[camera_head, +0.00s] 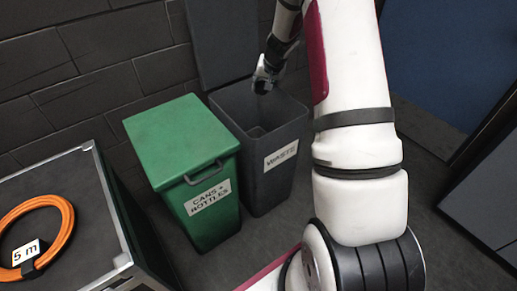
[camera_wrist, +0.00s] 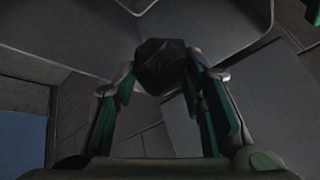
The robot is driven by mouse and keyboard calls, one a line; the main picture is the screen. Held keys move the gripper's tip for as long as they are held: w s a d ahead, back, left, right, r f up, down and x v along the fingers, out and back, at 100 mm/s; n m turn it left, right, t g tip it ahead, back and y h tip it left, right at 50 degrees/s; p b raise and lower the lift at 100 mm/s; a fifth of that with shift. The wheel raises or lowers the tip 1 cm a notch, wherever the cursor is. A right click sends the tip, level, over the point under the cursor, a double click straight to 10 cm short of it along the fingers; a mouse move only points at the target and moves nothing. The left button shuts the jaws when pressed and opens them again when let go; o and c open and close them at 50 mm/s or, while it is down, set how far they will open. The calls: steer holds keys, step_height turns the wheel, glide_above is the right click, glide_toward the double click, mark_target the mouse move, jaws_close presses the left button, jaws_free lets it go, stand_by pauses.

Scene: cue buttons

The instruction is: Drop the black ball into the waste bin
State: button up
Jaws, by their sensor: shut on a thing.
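The waste bin (camera_head: 275,185) is dark grey with a white WASTE label and stands open, its lid (camera_head: 220,40) raised behind it against the wall. My gripper (camera_head: 263,83) is over the bin's open mouth, towards its back part, in the head view. In the wrist view, my gripper (camera_wrist: 160,85) is shut on the black ball (camera_wrist: 161,64), a dark faceted lump held between the fingertips. The ball cannot be made out clearly in the head view. Grey surfaces that look like the bin's rim fill the upper wrist view.
A green bin (camera_head: 185,140) labelled CANS + BOTTLES, lid closed, stands just left of the waste bin. A grey case (camera_head: 85,200) at the lower left bears an orange cable coil (camera_head: 62,240) marked 5 m. A dark brick wall (camera_head: 90,60) is behind.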

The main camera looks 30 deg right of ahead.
step_height(320, 180, down, 6)
steer(key=b, duration=0.4)
steer(key=shift+r, duration=0.1)
steer(key=o, duration=1)
steer(key=v, duration=1.2)
steer(key=shift+s, duration=0.1)
